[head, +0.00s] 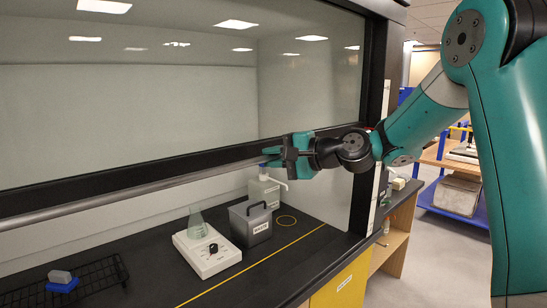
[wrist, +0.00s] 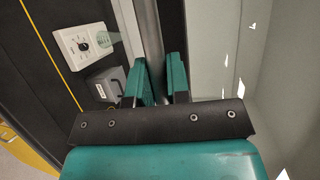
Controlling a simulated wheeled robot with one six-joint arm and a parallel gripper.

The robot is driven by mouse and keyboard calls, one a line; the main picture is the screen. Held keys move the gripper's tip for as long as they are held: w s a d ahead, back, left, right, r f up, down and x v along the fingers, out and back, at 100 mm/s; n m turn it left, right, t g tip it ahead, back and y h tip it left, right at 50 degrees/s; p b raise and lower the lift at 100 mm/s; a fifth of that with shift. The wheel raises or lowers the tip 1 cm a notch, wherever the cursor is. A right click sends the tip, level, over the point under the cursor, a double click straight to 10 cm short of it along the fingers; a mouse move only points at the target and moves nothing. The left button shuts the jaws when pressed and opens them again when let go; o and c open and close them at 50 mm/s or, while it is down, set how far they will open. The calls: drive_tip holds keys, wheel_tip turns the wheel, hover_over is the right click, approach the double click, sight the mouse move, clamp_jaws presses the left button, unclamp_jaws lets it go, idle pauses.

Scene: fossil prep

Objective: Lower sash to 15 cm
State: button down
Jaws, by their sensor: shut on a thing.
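The sash (head: 180,95) is a large glass pane with a black bottom rail, and it stands partly raised above the dark bench. A grey metal handle bar (head: 130,190) runs along its lower edge; it also shows in the wrist view (wrist: 148,30). My gripper (head: 274,157) is shut on the handle bar near its right end. In the wrist view the two teal fingers (wrist: 162,82) lie on either side of the bar. A pale strip (head: 375,195) runs down the right post; its markings are too small to read.
Below the sash, a white hotplate (head: 207,252) carries a flask (head: 197,225). A black wire rack (head: 95,280) lies at left. A yellow line (head: 255,262) runs along the bench front.

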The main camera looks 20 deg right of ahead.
wheel_tip(320, 180, down, 30)
drive_tip(key=b, duration=2.2)
drive_tip(key=shift+f+b, duration=0.15)
drive_tip(key=shift+b, duration=0.25)
drive_tip(key=c, duration=1.1)
unclamp_jaws()
drive_tip(key=b+v, duration=0.2)
drive_tip(key=v, duration=1.5)
drive_tip(key=shift+s, duration=0.2)
drive_tip(key=shift+d, duration=0.15)
